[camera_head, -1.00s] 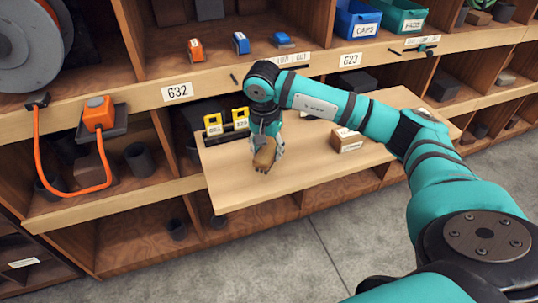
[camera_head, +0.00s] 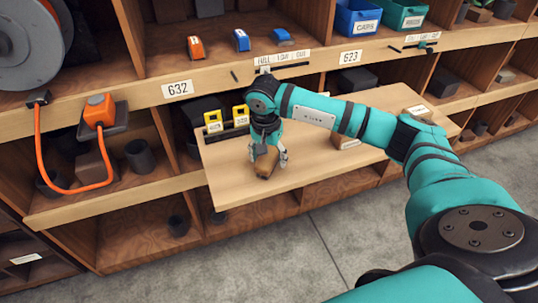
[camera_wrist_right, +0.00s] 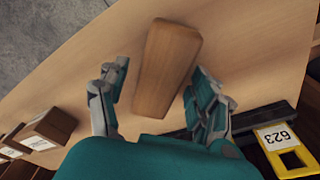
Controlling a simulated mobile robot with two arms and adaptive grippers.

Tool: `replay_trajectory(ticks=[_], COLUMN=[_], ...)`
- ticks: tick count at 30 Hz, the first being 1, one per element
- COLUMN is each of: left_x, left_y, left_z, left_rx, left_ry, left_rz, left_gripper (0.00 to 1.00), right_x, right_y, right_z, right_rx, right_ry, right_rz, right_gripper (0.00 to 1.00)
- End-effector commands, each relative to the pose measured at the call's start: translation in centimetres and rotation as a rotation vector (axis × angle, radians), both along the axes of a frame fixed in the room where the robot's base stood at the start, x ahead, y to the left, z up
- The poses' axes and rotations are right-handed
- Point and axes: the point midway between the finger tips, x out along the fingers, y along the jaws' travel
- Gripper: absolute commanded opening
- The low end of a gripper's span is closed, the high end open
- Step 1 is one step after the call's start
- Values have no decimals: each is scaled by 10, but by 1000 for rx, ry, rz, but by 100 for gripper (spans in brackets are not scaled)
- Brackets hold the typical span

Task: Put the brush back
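The brush (camera_head: 266,164), a small brown wooden block, is on or just above the pull-out wooden board (camera_head: 330,173) by its left part. The right wrist view shows its smooth wooden back (camera_wrist_right: 167,65); any bristles are hidden. My right gripper (camera_head: 268,157) points down over the brush with its fingers spread on either side. In the right wrist view my right gripper (camera_wrist_right: 160,72) is open, with a clear gap between the brush and the left-hand finger. The other finger is close to the brush; contact is unclear. My left gripper is not in view.
Yellow tags (camera_head: 213,121) stand in a dark rail at the board's back left. A labelled wooden block (camera_head: 345,138) is partly hidden behind my right arm. Shelf compartments surround the board. An orange cable (camera_head: 72,189) hangs at the left. The board's front is clear.

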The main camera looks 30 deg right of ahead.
Motion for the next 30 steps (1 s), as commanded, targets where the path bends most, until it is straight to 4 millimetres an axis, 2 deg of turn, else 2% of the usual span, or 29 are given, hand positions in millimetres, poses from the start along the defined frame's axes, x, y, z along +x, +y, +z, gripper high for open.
replay_trajectory(ticks=[8,11,21,25,30], left_x=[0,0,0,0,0], left_y=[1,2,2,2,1], left_z=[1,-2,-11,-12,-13], left_rx=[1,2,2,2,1], left_ry=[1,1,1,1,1], left_rz=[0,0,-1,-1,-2], left_gripper=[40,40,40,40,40], right_x=[0,0,-4,-6,-7], right_y=[0,2,9,12,13], right_z=[7,21,92,110,121], right_rx=[0,1,0,1,1], right_ry=[-2,-5,-5,-4,-2], right_rz=[0,1,-1,0,0], right_gripper=[65,65,65,65,65])
